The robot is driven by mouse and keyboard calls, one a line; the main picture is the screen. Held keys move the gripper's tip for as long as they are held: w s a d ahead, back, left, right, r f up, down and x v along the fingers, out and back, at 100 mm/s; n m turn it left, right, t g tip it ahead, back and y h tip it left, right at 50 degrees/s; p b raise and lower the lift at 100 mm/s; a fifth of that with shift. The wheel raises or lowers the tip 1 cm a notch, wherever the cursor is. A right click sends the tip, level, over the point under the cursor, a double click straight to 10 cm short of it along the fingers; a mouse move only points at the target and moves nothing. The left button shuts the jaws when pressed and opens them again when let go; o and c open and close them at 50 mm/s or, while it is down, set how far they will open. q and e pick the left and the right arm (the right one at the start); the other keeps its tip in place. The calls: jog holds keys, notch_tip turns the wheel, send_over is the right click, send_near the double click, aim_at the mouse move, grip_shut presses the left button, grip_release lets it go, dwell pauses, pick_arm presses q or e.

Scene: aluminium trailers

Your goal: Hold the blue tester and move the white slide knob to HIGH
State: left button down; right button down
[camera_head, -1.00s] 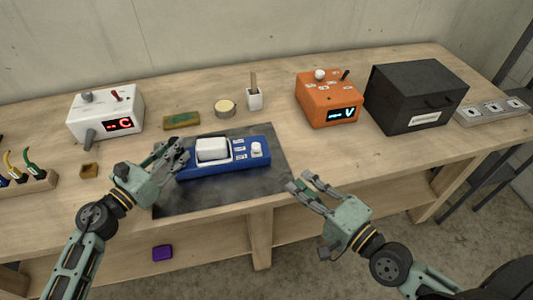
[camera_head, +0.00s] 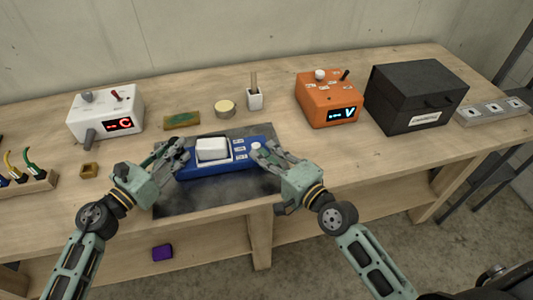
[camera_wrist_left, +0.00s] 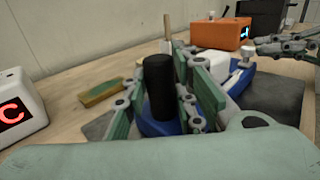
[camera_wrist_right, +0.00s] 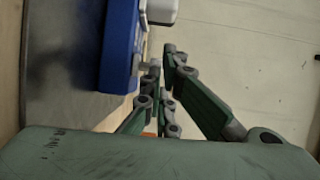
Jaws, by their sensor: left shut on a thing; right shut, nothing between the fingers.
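The blue tester (camera_head: 210,171) lies on a dark mat, with a big white block on its top and the white slide knob (camera_head: 256,146) towards its right end. The knob also shows in the left wrist view (camera_wrist_left: 248,52). My left gripper (camera_head: 180,150) is shut on the tester's left end; a black upright cylinder (camera_wrist_left: 159,85) stands between its fingers in the left wrist view. My right gripper (camera_head: 262,151) is shut and empty, its fingertips right by the knob; I cannot tell whether they touch it. The labels are too small to read.
The dark mat (camera_head: 215,200) reaches the bench's front edge. Behind stand a white box with a red display (camera_head: 105,112), an orange box (camera_head: 328,97) and a black case (camera_head: 415,95).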

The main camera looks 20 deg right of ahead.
aim_at(262, 146)
jog(key=w, duration=0.7)
jog(key=shift+d, duration=0.1)
jog(key=shift+s, duration=0.2)
